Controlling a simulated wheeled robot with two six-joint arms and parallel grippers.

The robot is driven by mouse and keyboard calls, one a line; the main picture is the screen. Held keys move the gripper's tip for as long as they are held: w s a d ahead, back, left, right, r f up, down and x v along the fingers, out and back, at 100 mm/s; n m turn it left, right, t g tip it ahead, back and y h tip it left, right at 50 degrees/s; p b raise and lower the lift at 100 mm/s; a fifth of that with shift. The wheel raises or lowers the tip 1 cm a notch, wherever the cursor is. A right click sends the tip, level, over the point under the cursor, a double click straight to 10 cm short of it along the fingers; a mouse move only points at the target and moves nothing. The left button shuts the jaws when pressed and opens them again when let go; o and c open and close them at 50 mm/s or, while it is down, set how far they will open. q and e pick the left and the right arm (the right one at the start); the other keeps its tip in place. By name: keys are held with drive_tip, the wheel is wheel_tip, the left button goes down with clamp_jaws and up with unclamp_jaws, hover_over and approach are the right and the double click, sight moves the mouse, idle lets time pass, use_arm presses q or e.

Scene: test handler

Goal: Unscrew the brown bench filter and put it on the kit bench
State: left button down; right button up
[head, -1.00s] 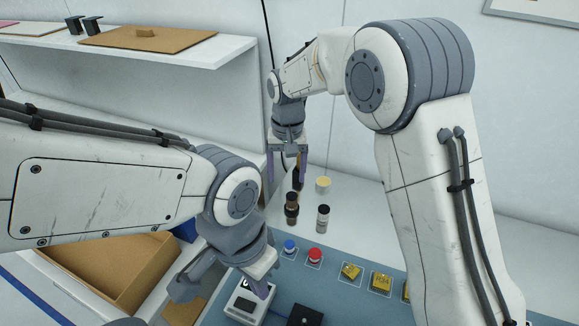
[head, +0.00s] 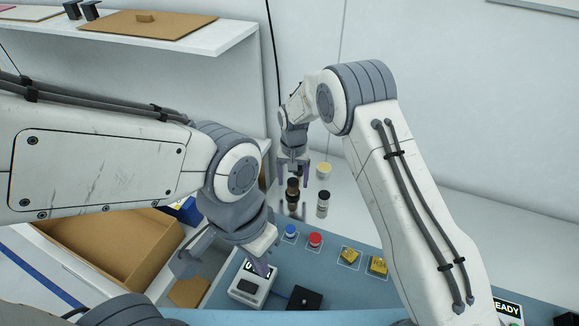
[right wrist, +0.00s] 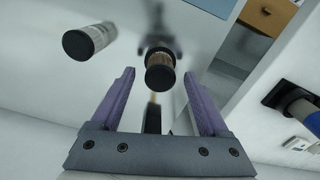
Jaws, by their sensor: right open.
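The brown bench filter (head: 292,188) stands upright with dark ends on the white surface at the back. My right gripper (head: 293,176) is open just above and behind it in the head view. In the right wrist view the brown filter (right wrist: 160,70) appears end-on between the open tips of my right gripper (right wrist: 158,73), with a gap on both sides; no contact shows. My left gripper (head: 222,266) has its fingers apart and empty, low over the front bench near a white device. I cannot tell which surface is the kit bench.
A cream-topped item (head: 323,170) is behind.

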drive_tip(key=shift+f, duration=0.4)
drive_tip(key=c, duration=1.2)
drive_tip(key=o, duration=0.9)
